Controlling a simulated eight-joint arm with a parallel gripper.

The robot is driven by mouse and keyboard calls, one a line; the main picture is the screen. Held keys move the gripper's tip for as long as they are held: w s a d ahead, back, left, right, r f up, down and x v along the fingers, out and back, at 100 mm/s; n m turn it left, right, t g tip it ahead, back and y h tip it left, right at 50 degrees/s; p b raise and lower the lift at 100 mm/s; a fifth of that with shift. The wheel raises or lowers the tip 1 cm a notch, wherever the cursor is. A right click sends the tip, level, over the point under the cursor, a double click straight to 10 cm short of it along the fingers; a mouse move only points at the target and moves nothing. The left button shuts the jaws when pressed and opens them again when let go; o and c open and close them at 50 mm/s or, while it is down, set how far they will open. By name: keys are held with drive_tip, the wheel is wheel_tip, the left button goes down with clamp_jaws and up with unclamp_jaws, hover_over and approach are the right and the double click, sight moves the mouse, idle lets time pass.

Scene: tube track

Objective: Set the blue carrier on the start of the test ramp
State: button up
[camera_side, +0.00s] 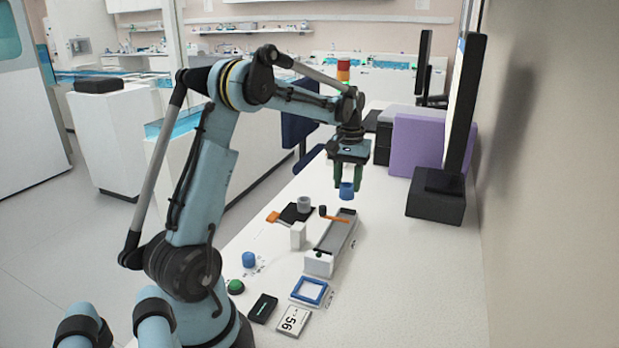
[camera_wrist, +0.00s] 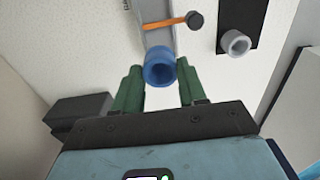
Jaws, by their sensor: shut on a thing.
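The blue carrier (camera_side: 347,191) is a short, hollow blue ring. My gripper (camera_side: 346,185) has green fingers shut on it and holds it above the table. In the wrist view the blue carrier (camera_wrist: 160,68) sits between the fingertips, its open bore facing the camera. The test ramp (camera_side: 334,240) is a long grey channel on the table; the carrier is in the air near its far end. In the wrist view the ramp (camera_wrist: 156,12) runs behind the carrier, which hides part of it. An orange arm (camera_side: 336,219) with a dark knob crosses the ramp.
A grey ring (camera_side: 304,203) stands on a black pad left of the ramp. A white block (camera_side: 298,235) and a white box (camera_side: 318,264) stand nearby. Another blue cylinder (camera_side: 249,259) and a blue frame (camera_side: 310,291) are nearer. A dark monitor (camera_side: 446,190) stands right.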

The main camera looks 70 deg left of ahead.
drive_tip(key=shift+f, duration=3.1)
drive_tip(key=shift+f, duration=0.1)
drive_tip(key=o, duration=0.9)
wheel_tip(320, 180, up, 12)
drive_tip(key=shift+r, duration=0.1)
